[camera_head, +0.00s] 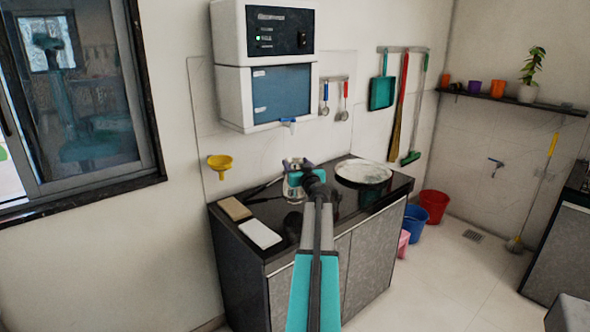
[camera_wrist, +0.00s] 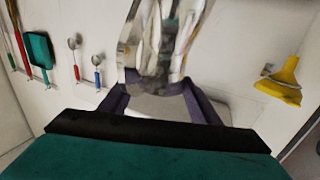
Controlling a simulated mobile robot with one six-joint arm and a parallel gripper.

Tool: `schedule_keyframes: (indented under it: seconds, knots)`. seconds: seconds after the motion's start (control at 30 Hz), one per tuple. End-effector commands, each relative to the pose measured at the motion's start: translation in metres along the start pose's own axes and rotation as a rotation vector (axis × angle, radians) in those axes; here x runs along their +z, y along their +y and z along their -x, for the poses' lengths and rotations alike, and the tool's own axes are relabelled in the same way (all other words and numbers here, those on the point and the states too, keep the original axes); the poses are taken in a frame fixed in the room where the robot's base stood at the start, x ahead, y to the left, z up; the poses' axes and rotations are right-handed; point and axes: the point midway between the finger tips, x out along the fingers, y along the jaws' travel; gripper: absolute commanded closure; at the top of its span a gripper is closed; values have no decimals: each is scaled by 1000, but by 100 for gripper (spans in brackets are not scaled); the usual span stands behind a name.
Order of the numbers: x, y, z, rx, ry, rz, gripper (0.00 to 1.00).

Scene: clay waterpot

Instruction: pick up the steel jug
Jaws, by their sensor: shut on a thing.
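The steel jug (camera_wrist: 185,38) is shiny and fills the top middle of the wrist view, between the two dark fingers of my gripper (camera_wrist: 160,92). My gripper is shut on it. In the head view the jug (camera_head: 292,187) shows only in part above the black counter (camera_head: 325,212), at its back left. My own arm and wrist hide much of it there. I cannot tell whether its base touches the counter.
A round pale tray (camera_head: 363,172) lies at the counter's right. A brown block (camera_head: 235,208) and a white block (camera_head: 260,234) lie at its left. A white water purifier (camera_head: 265,65) hangs on the wall above. A yellow funnel (camera_head: 219,164) hangs left.

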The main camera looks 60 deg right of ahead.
Motion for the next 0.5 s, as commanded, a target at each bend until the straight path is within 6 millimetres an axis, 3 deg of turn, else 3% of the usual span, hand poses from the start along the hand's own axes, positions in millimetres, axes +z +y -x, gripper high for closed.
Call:
schedule_keyframes:
  seconds: [0.5]
  knots:
    - [-5, 7, 67, 1, 2, 0, 99]
